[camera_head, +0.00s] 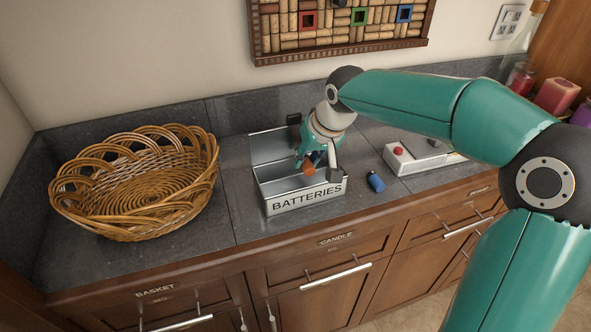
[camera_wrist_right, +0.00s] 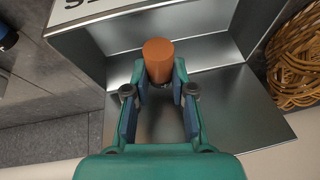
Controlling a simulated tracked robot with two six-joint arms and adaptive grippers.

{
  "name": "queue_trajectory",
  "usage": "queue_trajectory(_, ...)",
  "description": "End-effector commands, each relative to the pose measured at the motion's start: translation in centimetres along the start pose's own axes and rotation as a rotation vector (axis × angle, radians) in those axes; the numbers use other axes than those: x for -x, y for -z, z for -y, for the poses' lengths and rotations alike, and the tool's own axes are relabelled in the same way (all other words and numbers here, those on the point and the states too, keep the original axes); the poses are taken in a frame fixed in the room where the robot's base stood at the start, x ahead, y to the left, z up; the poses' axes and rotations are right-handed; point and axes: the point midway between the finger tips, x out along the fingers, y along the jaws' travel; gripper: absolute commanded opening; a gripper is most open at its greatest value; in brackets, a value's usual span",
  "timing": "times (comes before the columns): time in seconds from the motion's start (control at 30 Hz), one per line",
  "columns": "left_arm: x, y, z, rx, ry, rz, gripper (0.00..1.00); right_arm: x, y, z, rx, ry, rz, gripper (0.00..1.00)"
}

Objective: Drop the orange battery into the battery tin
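The battery tin (camera_head: 303,206), a grey metal box labelled "BATTERIES", stands open on the counter. In the right wrist view its inner metal wall (camera_wrist_right: 215,50) lies beyond the fingers. My right gripper (camera_head: 310,160) points down over the tin. It is shut on the orange battery (camera_head: 309,168), which also shows between the blue finger pads in the right wrist view (camera_wrist_right: 158,58). The battery is within the tin's outline; its exact height above the floor is hard to tell. My left gripper is not in view.
A blue battery (camera_head: 375,182) lies on the counter right of the tin. A white box with a red button (camera_head: 420,158) stands farther right. A wicker basket (camera_head: 140,190) is at left. Candles (camera_head: 556,96) stand at the far right, and a corkboard (camera_head: 340,30) hangs behind.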

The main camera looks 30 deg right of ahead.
Motion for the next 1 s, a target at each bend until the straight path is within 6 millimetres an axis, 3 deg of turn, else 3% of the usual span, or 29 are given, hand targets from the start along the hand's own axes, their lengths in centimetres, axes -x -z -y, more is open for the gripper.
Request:
queue_trajectory(0.03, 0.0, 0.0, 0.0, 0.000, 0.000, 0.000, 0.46, 0.0, 0.0, 0.0, 0.000, 0.000, 0.000, 0.32)
queue_trajectory(0.17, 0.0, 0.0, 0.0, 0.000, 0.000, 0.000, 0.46, 0.0, 0.0, 0.0, 0.001, 0.000, 0.000, 0.53)
queue_trajectory(0.57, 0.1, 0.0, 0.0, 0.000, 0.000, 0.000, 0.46, 0.5, 0.1, 0.1, 0.001, 0.000, -0.001, 0.53)
queue_trajectory(0.77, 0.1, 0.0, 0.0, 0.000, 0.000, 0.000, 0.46, 3.1, 0.1, 0.1, 0.001, 0.002, -0.004, 0.53)
queue_trajectory(1.0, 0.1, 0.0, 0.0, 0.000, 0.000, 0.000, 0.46, 8.0, 0.1, 0.1, 0.000, 0.002, -0.005, 0.53)
